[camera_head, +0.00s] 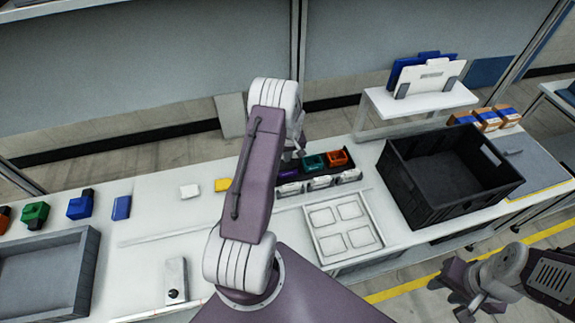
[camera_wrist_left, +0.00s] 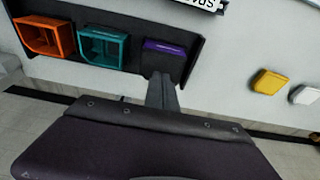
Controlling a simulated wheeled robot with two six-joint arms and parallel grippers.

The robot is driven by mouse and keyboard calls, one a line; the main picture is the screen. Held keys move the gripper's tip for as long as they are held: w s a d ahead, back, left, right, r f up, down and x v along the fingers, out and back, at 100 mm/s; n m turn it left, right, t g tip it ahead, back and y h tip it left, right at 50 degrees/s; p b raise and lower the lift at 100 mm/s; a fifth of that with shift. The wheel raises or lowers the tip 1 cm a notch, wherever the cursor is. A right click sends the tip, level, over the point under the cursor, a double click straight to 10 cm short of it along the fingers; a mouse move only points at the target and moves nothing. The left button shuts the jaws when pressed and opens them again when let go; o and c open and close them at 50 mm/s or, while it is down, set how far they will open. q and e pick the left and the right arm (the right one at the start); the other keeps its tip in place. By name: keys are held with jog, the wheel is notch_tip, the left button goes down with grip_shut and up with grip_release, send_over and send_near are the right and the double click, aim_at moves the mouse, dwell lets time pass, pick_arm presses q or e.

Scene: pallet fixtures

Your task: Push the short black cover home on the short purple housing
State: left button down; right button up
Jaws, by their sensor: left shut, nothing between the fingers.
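The short purple housing (camera_head: 289,174) sits at the left end of a black fixture in the head view, partly behind my left arm. In the left wrist view it shows as a purple rim (camera_wrist_left: 165,47) with a dark face below it. That face looks like the black cover (camera_wrist_left: 164,62), but I cannot tell how deep it sits. My left gripper (camera_wrist_left: 162,92) is shut and empty, its fingertips at or just short of the housing's near edge; touching is unclear. My right gripper (camera_head: 452,290) hangs beyond the table's front edge, its jaws unclear.
Teal (camera_head: 314,162) and orange (camera_head: 337,158) housings stand beside the purple one. A white tray (camera_head: 372,252) lies in front, with a black crate (camera_head: 405,190) to the right. Yellow (camera_head: 222,185) and white (camera_head: 190,191) blocks lie left of my arm.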

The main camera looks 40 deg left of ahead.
pick_arm(q)
jog(key=shift+f, duration=0.2)
dwell(0.3)
jog(key=shift+f+b, duration=0.55)
jog(key=shift+b, duration=0.15)
jog(key=shift+f, duration=0.1)
dwell(0.4)
jog(key=p+v, duration=0.1)
jog(key=v, duration=0.1)
jog(key=p+v, duration=0.2)
jog(key=w+a+p+v, duration=0.1)
jog(key=v, duration=0.2)
dwell(0.6)
dwell(0.3)
